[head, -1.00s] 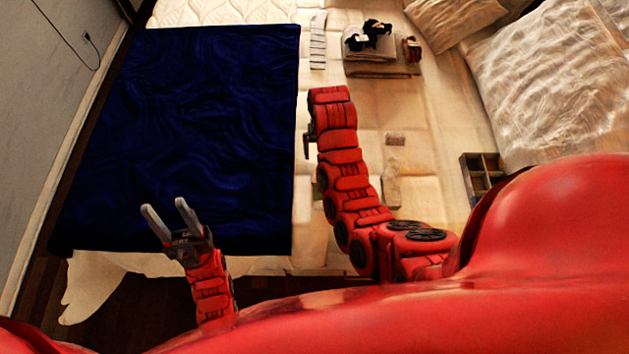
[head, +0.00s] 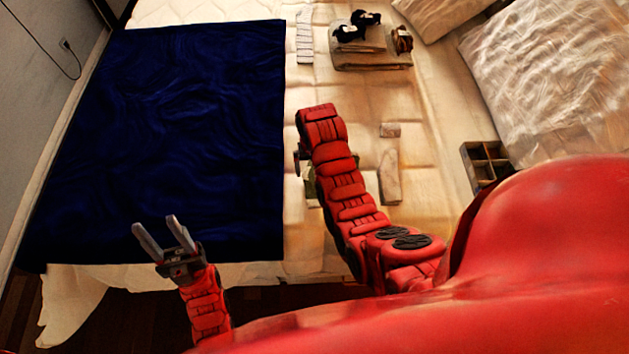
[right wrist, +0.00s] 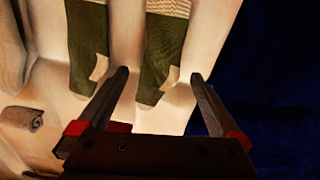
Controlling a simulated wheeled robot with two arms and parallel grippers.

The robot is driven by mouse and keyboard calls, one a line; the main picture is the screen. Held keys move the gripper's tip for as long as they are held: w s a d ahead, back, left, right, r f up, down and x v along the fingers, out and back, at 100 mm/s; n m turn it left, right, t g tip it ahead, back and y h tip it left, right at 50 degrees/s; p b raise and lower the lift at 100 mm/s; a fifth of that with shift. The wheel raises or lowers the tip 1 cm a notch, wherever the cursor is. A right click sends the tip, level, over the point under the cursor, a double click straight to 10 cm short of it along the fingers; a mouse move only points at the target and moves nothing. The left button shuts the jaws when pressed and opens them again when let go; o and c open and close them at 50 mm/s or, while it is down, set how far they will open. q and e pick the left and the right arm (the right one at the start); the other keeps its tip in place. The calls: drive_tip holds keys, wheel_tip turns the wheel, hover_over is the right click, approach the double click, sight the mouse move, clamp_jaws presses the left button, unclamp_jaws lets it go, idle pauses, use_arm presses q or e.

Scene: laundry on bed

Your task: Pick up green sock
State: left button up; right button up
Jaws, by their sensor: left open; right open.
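Two green socks with beige patches lie side by side on the bed in the right wrist view: one (right wrist: 160,62) ahead of my right gripper, between the lines of its fingers, the other (right wrist: 88,45) left of it. My right gripper (right wrist: 159,74) is open, with nothing seen gripped. In the head view a bit of green sock (head: 310,185) shows beside my right arm, which hides the rest. My right gripper (head: 299,158) is mostly hidden there, near the blanket's right edge. My left gripper (head: 155,222) is open and empty over the blanket's near end.
A dark blue blanket (head: 170,130) covers the bed's left side. Folded cloths (head: 370,58) with dark socks (head: 350,27) on top lie at the back. A divided box (head: 485,160) stands at the right, near pillows (head: 550,80). Small beige cloths (head: 390,175) lie right of my arm.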

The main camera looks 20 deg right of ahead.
sight(313, 178)
wheel_tip(313, 178, down, 3)
drive_tip(key=shift+w+f+p, duration=0.15)
drive_tip(key=shift+f+p, duration=0.05)
drive_tip(key=shift+p, duration=0.6)
drive_tip(key=shift+f, duration=0.6)
drive_tip(key=c, duration=1)
drive_tip(key=shift+r, duration=0.15)
